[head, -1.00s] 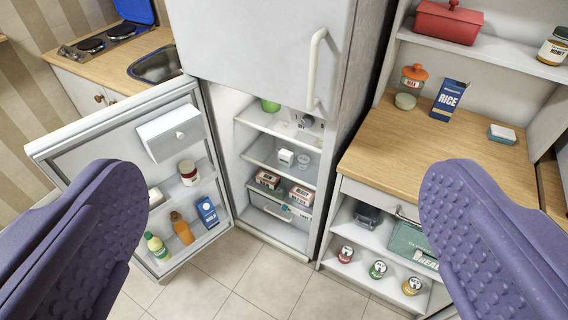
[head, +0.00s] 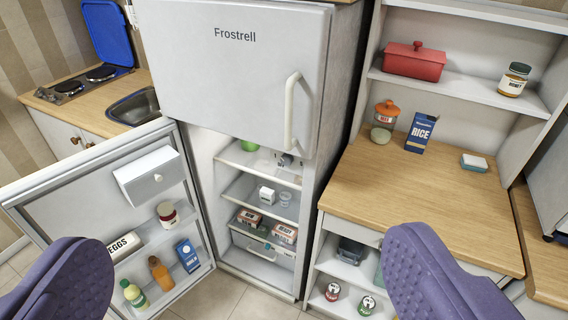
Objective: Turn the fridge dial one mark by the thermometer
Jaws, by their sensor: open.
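The fridge (head: 236,65) marked Frostrell stands in the middle, its lower door (head: 85,190) swung open to the left and its upper door shut. A small white box-like item (head: 267,195) sits on a middle shelf beside a small clear cup-like item (head: 285,198). A small pale fitting (head: 288,161) shows on the top shelf's right; whether it is the dial I cannot tell. I cannot make out the thermometer for sure. My gripper (head: 245,285) is open and empty, its two purple fingers wide apart in front of the fridge.
A green item (head: 249,146) and meat packs (head: 284,233) are inside the fridge. The open door holds bottles, a jar and an eggs box (head: 124,246). A wooden counter (head: 420,200) with rice (head: 421,132) stands right; a hob (head: 85,80) and sink are left.

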